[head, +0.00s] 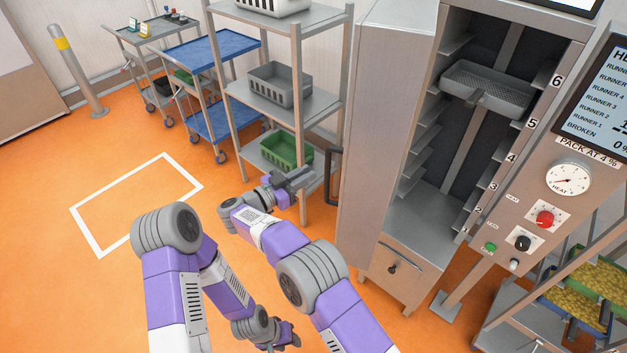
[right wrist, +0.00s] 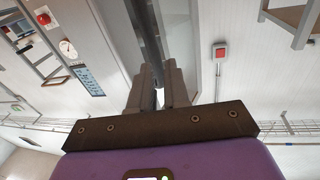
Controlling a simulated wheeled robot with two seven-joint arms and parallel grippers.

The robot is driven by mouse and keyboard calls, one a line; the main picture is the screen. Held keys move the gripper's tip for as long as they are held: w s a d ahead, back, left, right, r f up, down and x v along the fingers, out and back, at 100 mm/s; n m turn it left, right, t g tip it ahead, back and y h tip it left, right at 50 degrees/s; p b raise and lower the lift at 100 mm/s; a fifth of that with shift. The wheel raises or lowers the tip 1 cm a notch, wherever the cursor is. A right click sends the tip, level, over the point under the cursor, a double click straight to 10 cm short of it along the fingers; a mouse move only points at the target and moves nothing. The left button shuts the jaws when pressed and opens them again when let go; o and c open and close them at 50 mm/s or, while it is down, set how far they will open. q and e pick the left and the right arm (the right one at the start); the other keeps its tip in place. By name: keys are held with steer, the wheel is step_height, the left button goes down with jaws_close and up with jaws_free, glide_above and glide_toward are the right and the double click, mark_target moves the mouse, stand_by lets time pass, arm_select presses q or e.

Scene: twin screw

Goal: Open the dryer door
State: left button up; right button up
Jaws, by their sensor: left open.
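The dryer is a tall steel cabinet (head: 432,218) with its inside in view. Its door (head: 385,110) appears swung out to the left of the opening. A dark vertical handle (head: 331,178) sits at the door's left edge. My right gripper (head: 300,179) is just left of this handle, and a small gap seems to show between them. In the right wrist view the two fingers of my right gripper (right wrist: 159,88) stand slightly apart, with a dark bar (right wrist: 147,35) running up beyond them. My left gripper (head: 291,338) is open, low and empty, away from the dryer.
A grey tray (head: 487,88) rests on an upper runner inside the dryer. A shelf rack (head: 300,110) with baskets stands close left of the door. A control panel (head: 530,215) and a rack of trays (head: 590,290) are at right.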

steer(key=shift+r+m+t, duration=0.25)
steer(key=shift+m+t, duration=0.05)
steer(key=shift+t, duration=0.3)
jaws_close()
steer(key=s+d+f+m+t+y+b, duration=0.45)
steer(key=s+d+m+y+b, duration=0.3)
steer(key=s+y, duration=0.35)
steer(key=w+f+y, duration=0.1)
steer(key=w, duration=1)
steer(key=shift+w+m, duration=0.15)
steer(key=shift+m, duration=0.2)
